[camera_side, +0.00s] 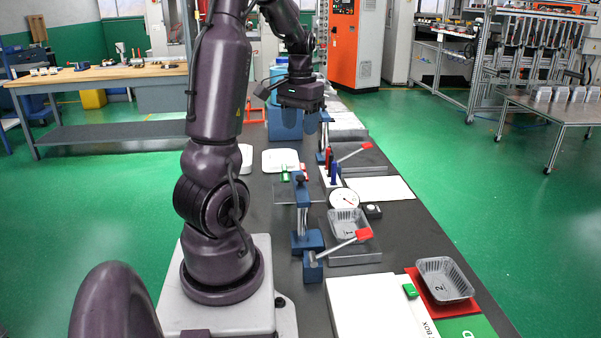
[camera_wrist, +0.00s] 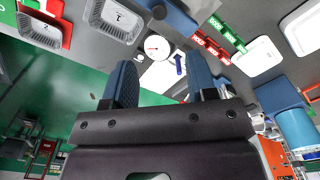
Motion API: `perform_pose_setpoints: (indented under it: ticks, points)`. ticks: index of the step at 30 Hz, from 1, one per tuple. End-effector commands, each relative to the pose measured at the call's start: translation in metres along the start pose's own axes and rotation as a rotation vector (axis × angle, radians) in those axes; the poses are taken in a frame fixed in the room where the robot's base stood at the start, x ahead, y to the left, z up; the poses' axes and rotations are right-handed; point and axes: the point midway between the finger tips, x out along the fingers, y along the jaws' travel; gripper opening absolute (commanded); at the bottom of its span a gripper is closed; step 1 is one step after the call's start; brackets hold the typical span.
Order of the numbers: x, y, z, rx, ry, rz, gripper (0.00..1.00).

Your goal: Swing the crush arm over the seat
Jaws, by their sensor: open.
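My gripper (camera_side: 301,124) hangs open above the far part of the bench in the side view. In the wrist view its two blue fingers (camera_wrist: 162,85) stand apart with nothing between them. A metal lever with a red grip (camera_side: 363,235) pivots on a blue block (camera_side: 312,268) and slants up beside foil tray 1 (camera_side: 348,222). A second red-gripped lever (camera_side: 366,147) stands further back; I cannot tell which is the crush arm. Tray 1 sits on a grey plate (camera_side: 352,257), also in the wrist view (camera_wrist: 118,18). My gripper touches neither lever.
A blue clamp stand (camera_side: 307,241) rises left of tray 1, and a dial gauge (camera_side: 344,200) lies behind it. Foil tray 2 (camera_side: 444,278) rests on a red mat (camera_side: 418,278) at the front right. White trays (camera_side: 280,160) and a blue container (camera_wrist: 295,128) stand further back.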

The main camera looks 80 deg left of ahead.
Motion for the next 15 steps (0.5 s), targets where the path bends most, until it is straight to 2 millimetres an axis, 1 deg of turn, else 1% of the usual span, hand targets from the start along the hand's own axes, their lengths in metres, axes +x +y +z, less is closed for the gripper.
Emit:
perform_pose_setpoints:
  ticks: [5, 15]
  points:
    - [0.023, 0.001, 0.001, 0.004, -0.005, 0.002, 0.52]
    - [0.093, 0.001, 0.001, 0.002, -0.005, 0.002, 0.52]
